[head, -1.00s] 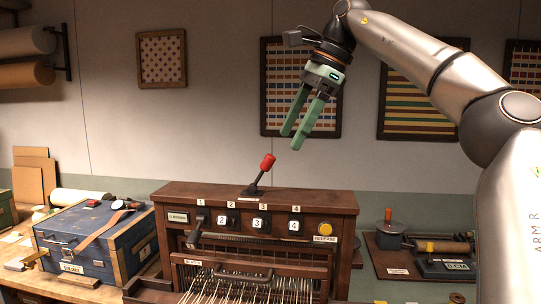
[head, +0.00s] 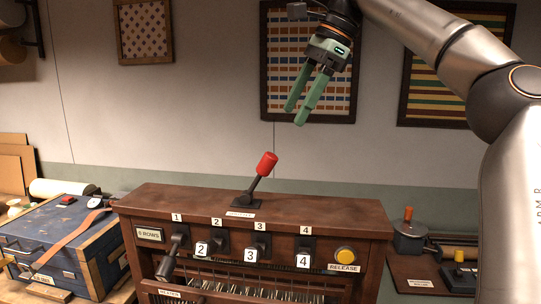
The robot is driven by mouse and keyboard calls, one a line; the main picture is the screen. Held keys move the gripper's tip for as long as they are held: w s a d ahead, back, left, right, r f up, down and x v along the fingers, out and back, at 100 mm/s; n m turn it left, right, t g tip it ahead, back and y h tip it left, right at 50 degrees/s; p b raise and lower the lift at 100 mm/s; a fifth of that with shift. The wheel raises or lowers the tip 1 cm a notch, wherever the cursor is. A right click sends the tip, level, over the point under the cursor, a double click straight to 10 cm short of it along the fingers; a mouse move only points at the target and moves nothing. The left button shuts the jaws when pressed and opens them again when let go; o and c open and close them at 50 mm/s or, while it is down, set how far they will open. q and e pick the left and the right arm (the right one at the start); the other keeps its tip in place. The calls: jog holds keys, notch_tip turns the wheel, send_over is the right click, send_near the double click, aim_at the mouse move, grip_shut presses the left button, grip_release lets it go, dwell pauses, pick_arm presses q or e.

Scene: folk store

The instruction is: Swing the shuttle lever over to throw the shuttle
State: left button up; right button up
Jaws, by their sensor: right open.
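The shuttle lever (head: 261,179) has a red knob on a black stem and stands on top of the wooden loom (head: 330,204). It leans to the right. A small label lies at the front of its base. My right gripper (head: 300,115) is open and empty. It hangs in the air above the lever and a little to its right, fingers pointing down, clear of the knob. My left gripper is not in view.
A blue case (head: 50,240) stands at the left. A winding device (head: 409,238) stands at the right. The air around the lever is clear.

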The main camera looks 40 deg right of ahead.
aim_at(272, 155)
jog(key=x, duration=1.2)
jog(key=shift+f, duration=0.2)
grip_shut()
dwell(1.1)
